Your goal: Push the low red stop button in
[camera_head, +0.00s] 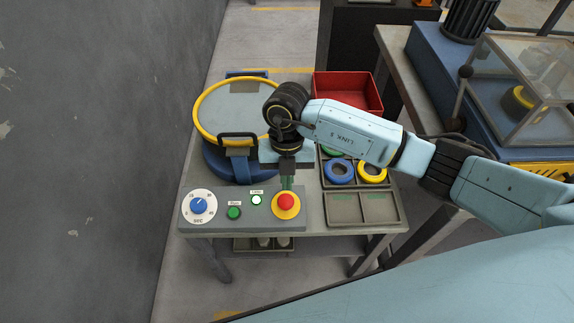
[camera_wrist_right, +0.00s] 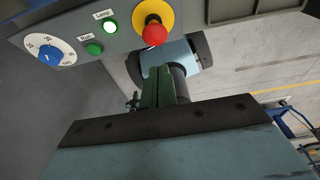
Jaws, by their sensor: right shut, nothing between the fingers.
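The red stop button (camera_head: 286,201) is a mushroom head on a yellow collar, at the right end of the grey control panel (camera_head: 260,217). It also shows in the right wrist view (camera_wrist_right: 154,30) at the top. My right gripper (camera_head: 287,183) is shut and empty, pointing down just behind the button in the head view. In the right wrist view its green fingers (camera_wrist_right: 163,90) are together below the button in the picture, with a gap between fingertips and button. The tips partly hide behind the button in the head view. My left gripper is not in view.
A blue dial (camera_head: 198,206), a green button (camera_head: 234,213) and a lit white lamp (camera_head: 256,199) share the panel. Behind stands a blue pot with a yellow-rimmed lid (camera_head: 199,127). A tray of rings (camera_head: 363,209) and a red bin (camera_head: 349,91) lie right.

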